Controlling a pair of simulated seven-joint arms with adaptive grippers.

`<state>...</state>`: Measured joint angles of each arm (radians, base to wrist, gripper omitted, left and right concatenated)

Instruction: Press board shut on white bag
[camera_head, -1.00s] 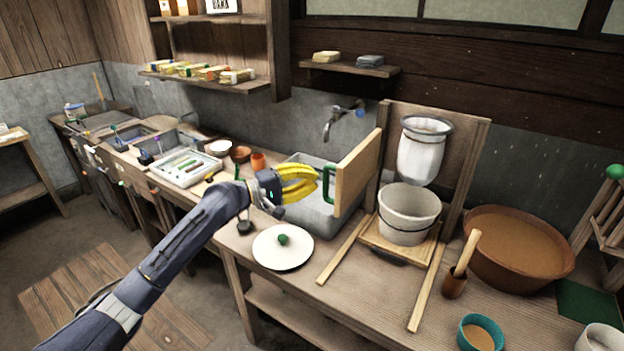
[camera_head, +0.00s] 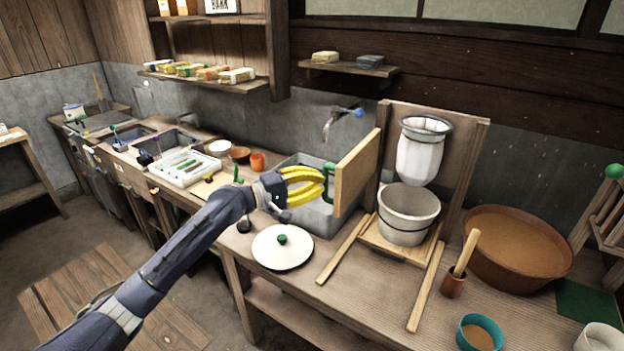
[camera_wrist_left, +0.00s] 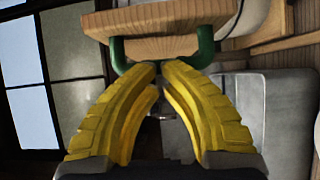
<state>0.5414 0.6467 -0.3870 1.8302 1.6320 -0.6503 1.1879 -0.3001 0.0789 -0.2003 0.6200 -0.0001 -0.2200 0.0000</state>
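The hinged wooden board (camera_head: 357,172) stands upright, swung out from the back board, with a green handle (camera_head: 329,184) on its left face. The white bag (camera_head: 420,158) hangs under a grey ring, in front of the back board (camera_head: 466,165). A gap separates bag and hinged board. My left gripper (camera_head: 323,182) has its yellow fingertips together at the green handle. In the left wrist view the fingertips (camera_wrist_left: 164,66) meet in front of the handle's middle, and they hide part of it; contact is hard to tell. My right gripper is not in view.
A white bucket (camera_head: 408,215) stands under the bag, between two wooden rails. A round white lid (camera_head: 283,250) lies in front of my left gripper. A grey sink (camera_head: 305,214) is below it. A brown basin (camera_head: 520,250) and a mortar (camera_head: 453,284) stand to the right.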

